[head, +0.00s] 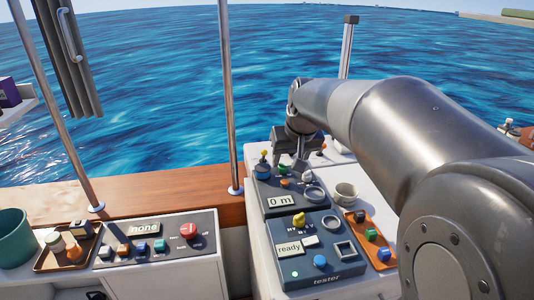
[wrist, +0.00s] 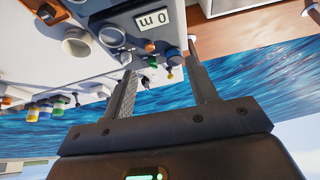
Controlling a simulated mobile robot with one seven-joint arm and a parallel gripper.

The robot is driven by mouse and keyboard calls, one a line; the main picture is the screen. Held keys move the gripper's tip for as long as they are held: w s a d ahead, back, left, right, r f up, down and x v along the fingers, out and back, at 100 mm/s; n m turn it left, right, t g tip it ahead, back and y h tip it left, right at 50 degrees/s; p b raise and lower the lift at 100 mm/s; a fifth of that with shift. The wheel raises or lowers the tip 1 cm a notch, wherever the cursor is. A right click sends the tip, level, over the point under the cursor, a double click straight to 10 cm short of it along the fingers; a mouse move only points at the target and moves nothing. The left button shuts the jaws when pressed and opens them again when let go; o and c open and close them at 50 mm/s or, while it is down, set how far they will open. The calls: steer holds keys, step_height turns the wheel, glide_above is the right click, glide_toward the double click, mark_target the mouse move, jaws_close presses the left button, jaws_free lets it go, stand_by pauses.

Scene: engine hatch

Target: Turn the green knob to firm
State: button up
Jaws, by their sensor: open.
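My gripper (head: 298,168) is open and empty, pointing down over the back of the "0 m" panel (head: 277,202) in the head view. In the wrist view, which is upside down, the open fingers (wrist: 160,57) frame the panel edge, with a blue knob (wrist: 168,54) and a yellow-topped part near them. No "firm" mark is readable. My arm hides part of the counter in the head view.
A "ready" tester panel (head: 318,252) stands in front, with a cup (head: 345,193) and a brown tray (head: 358,228) of small coloured pieces beside it. A "none" panel (head: 160,254) with a red button is at left. Metal poles (head: 227,90) rise near the edge.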

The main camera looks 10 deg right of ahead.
steer(key=w+d+f, duration=0.2)
steer(key=w, duration=0.4)
steer(key=w+d+f, duration=0.1)
steer(key=w+f, duration=0.1)
steer(key=w, duration=0.5)
glide_toward(283, 165)
steer(key=shift+g, duration=0.3)
steer(key=x, duration=0.9)
steer(key=shift+w+d+f, duration=0.1)
steer(key=shift+w+f, duration=0.2)
steer(key=shift+w, duration=0.1)
steer(key=c, duration=1)
